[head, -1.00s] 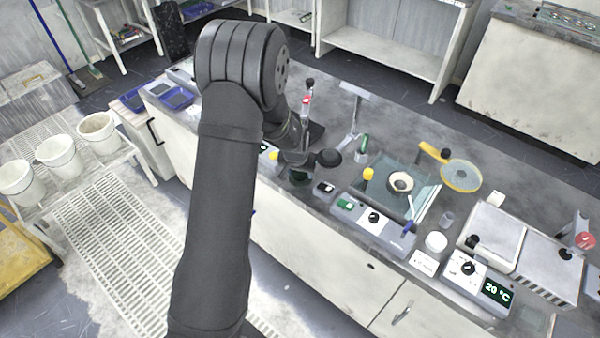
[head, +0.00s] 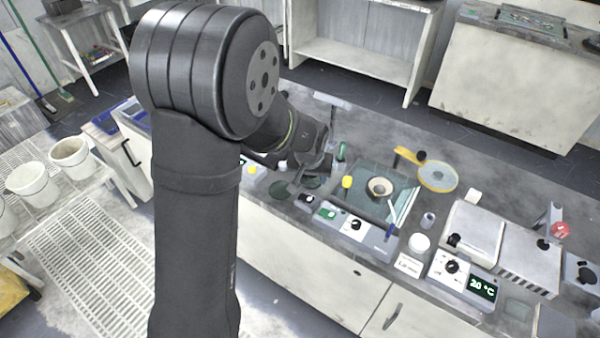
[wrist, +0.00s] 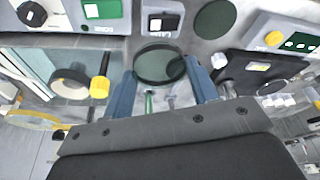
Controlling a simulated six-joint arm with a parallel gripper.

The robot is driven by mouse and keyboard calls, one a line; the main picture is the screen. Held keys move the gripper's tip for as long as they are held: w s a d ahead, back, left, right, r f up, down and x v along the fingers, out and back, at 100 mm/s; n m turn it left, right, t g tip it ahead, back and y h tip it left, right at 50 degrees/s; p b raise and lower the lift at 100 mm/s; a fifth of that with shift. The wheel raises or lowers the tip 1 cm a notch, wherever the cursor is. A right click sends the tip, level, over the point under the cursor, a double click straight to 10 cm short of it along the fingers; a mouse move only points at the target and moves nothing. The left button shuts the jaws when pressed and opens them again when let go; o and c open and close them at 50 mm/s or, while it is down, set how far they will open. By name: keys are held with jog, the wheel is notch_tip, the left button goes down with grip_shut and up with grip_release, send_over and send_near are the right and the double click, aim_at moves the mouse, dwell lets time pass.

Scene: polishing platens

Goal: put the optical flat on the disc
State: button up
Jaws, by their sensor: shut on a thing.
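The optical flat is a clear, greenish round glass (wrist: 160,66) with a dark rim. My gripper (wrist: 160,72) is shut on it, with one blue finger at each side in the wrist view. The glass appears held above the bench, its face turned to the camera. A flat dark green disc (wrist: 215,19) lies on the bench beyond and to the right of the flat in the wrist view, apart from it. In the head view this disc (head: 280,190) lies near the bench's front edge, bare. My arm hides much of the gripper there.
A control box (head: 356,226) and a glass plate with a ring (head: 381,188) are to the right. A yellow-rimmed round plate (head: 438,176) lies farther right. A yellow-buttoned box (wrist: 285,38) is near the disc.

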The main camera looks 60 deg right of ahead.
jog(key=s+d+r, duration=0.2)
jog(key=d, duration=0.9)
jog(key=w+f, duration=0.2)
jog(key=w, duration=0.1)
jog(key=w+d+f, duration=0.1)
jog(key=w+f, duration=0.1)
jog(key=w, duration=0.2)
jog(key=w+d+f, duration=0.1)
jog(key=w+f, duration=0.1)
jog(key=w, duration=0.2)
jog(key=shift+f, duration=2.15)
jog(key=shift+f, duration=0.1)
jog(key=o, duration=1)
jog(key=v, duration=1.2)
jog(key=shift+s, duration=0.15)
